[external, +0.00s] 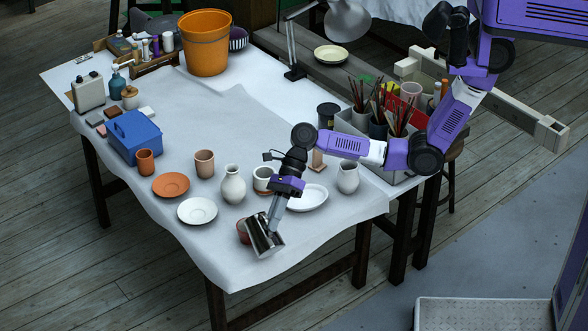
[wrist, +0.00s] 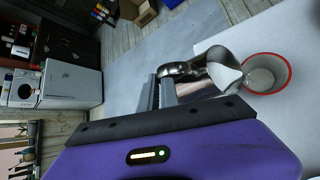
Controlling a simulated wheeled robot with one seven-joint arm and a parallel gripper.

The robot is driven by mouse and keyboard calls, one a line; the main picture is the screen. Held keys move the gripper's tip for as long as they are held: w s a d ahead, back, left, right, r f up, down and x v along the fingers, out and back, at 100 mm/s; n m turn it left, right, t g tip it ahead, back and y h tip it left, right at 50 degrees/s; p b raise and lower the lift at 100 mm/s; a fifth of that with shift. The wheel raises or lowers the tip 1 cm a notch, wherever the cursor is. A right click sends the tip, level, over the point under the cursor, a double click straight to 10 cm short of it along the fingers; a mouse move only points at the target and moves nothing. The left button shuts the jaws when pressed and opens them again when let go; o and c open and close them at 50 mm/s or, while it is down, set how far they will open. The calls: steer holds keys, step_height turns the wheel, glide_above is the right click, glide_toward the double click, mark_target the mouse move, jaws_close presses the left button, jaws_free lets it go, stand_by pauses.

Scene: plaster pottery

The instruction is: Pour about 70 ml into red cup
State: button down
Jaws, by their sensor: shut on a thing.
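A shiny metal pitcher (external: 265,240) is held tilted near the table's front edge. My gripper (external: 274,218) is shut on it; in the wrist view my gripper (wrist: 161,93) grips its handle side. In the wrist view the pitcher (wrist: 190,88) leans with its mouth toward the red cup (wrist: 288,75), and white liquid shows at its lip. The lip is at or just over the cup's near rim; I cannot tell if they touch. The cup's inside looks pale grey-white; its fill level is unclear. In the external view the red cup (external: 242,229) is partly hidden behind the pitcher.
A white vase (external: 233,186), a white saucer (external: 197,211), a white oval plate (external: 309,199) and a pale cup (external: 262,177) stand close behind. An orange plate (external: 171,186) and terracotta cup (external: 145,162) are further left. The cloth's front left is clear.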

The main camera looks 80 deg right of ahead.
mark_target(270, 245)
steer(key=shift+w+d+r+m+g+y, duration=0.2)
steer(key=shift+w+d+r+y, duration=0.15)
steer(key=shift+r+y, duration=0.15)
steer(key=shift+w+d+r+m+g+y, duration=0.2)
steer(key=shift+d+r+y, duration=0.15)
steer(key=shift+r+y, duration=0.1)
stand_by(2.4)
steer(key=s+a+f+h, duration=0.1)
steer(key=s+a+f+n+t+h, duration=0.1)
steer(key=f+h, duration=0.1)
steer(key=shift+a+f+n+t, duration=0.2)
steer(key=shift+a+n+t, duration=0.1)
steer(key=shift+f+h, duration=0.25)
steer(key=shift+h, duration=0.1)
steer(key=shift+s+a+f+t+h, duration=0.15)
steer(key=shift+a+f+t+h, duration=0.1)
steer(key=shift+f+t+h, duration=0.15)
stand_by(1.2)
